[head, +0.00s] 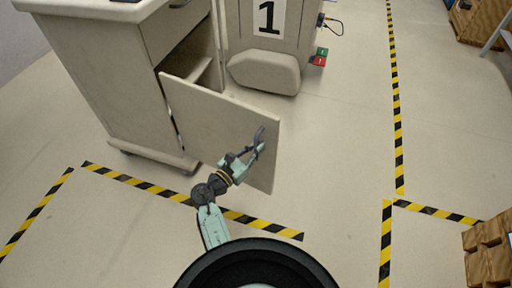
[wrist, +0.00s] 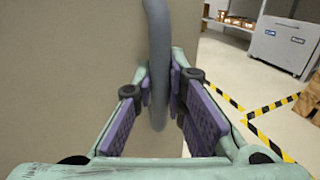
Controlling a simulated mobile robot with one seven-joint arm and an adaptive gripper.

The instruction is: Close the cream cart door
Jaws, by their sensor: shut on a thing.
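The cream cart (head: 125,75) stands at the upper left in the head view. Its door (head: 215,112) is swung open toward me, and part of the dark inside with a shelf shows behind it. The door's flat face also fills the left of the wrist view (wrist: 70,70). A grey curved handle (wrist: 158,60) is near the door's free edge. My gripper (head: 258,149) is at the handle, in front of the door. In the wrist view, my gripper's purple-padded fingers (wrist: 163,98) are on both sides of the handle, shut on it.
A cream machine marked 1 (head: 268,18) stands behind the door, with a rounded bin-like front (head: 264,72). Yellow-black tape (head: 140,184) marks the floor. Brown boxes (head: 490,250) are at the lower right. The floor right of the door is clear.

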